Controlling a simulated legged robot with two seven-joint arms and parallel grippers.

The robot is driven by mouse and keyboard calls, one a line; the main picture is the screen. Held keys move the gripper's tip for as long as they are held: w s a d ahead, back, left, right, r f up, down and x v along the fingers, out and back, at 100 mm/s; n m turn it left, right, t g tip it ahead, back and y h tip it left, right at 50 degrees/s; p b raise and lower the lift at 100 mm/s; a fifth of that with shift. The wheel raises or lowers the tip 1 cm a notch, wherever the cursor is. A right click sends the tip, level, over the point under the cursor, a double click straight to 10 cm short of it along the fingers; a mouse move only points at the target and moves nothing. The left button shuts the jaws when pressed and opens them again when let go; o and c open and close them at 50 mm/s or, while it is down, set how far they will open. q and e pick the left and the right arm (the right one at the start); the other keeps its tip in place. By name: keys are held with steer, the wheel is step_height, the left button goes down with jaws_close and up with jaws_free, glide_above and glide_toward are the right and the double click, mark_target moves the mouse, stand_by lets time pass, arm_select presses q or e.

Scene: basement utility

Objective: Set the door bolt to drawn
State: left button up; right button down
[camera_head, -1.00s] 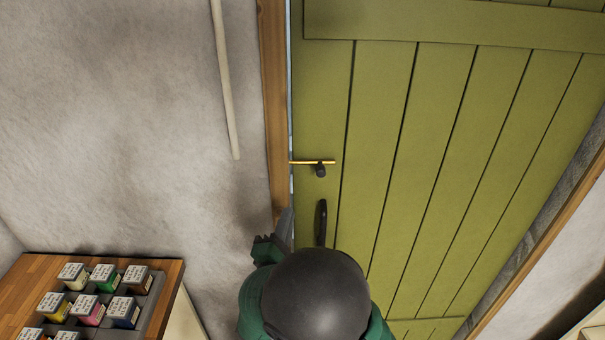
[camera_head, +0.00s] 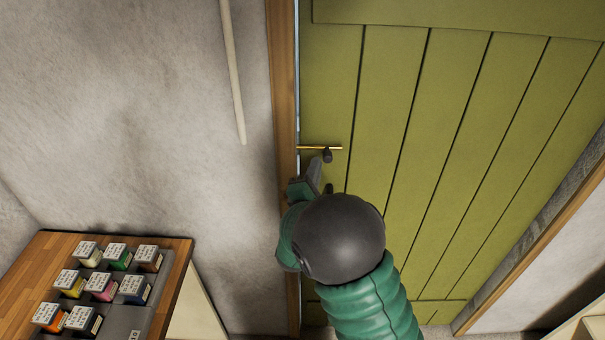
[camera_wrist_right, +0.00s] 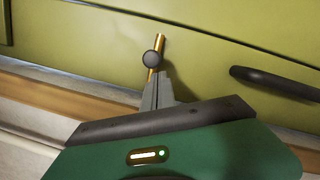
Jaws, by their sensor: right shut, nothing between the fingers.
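The door bolt is a thin brass rod (camera_head: 320,148) with a dark round knob (camera_head: 327,156), on the left edge of the green door (camera_head: 400,130). The rod's left end reaches the wooden door frame (camera_head: 283,100). In the wrist view the knob (camera_wrist_right: 151,58) sits on the brass rod (camera_wrist_right: 160,42), just beyond my fingertips. My right gripper (camera_head: 316,165) is shut and empty, just below the knob; its grey fingers (camera_wrist_right: 157,80) look close to the knob, and I cannot tell whether they touch it. My left gripper is not in view.
A dark door handle (camera_wrist_right: 275,83) lies to the right of my fingers in the wrist view, mostly hidden in the head view. A wooden bench (camera_head: 60,250) with several small labelled boxes stands at the lower left. A pale pipe (camera_head: 233,80) runs down the wall.

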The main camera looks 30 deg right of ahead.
steer(key=s+d, duration=0.1)
steer(key=s+d+p, duration=0.1)
steer(key=d, duration=0.1)
steer(key=s+d, duration=0.1)
steer(key=shift+d+r, duration=0.15)
steer(key=shift+r, duration=0.05)
stand_by(0.4)
